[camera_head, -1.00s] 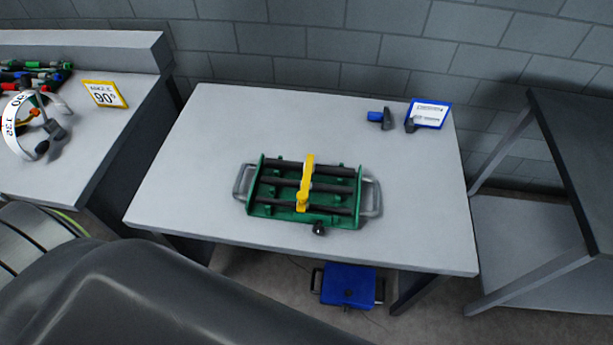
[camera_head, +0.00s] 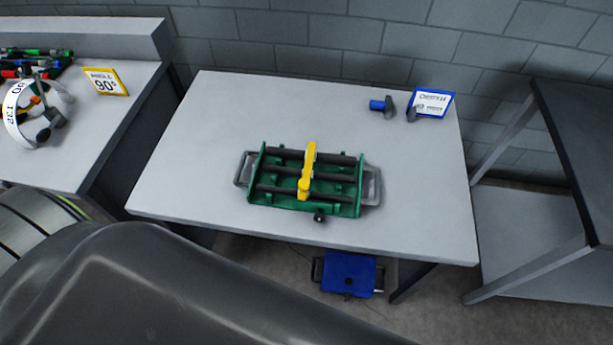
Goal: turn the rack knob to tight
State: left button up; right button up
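A green rack (camera_head: 288,206) with dark bars, a yellow bar across its middle and grey handles at both ends lies on the grey table. A small black knob (camera_head: 319,217) sticks out at the rack's front edge, right of the yellow bar (camera_head: 307,172). Whether the knob is tight or loose cannot be told. Neither gripper shows in the head view. A large dark rounded shape fills the lower left, and nothing touches the rack or knob.
The grey table (camera_head: 190,170) is mostly clear around the rack. A blue-and-black tool (camera_head: 380,106) and a blue-framed card (camera_head: 432,103) are at its back right. A blue case (camera_head: 348,273) is on the floor below. Another bench with a 90° sign (camera_head: 105,82) stands left, a dark shelf (camera_head: 575,130) right.

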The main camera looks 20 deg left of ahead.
aim_at(319, 217)
jog(key=k+l+u, duration=0.7)
jog(key=l, duration=0.15)
jog(key=k+l+u, duration=0.4)
jog(key=k+j, duration=0.05)
jog(key=j, duration=0.05)
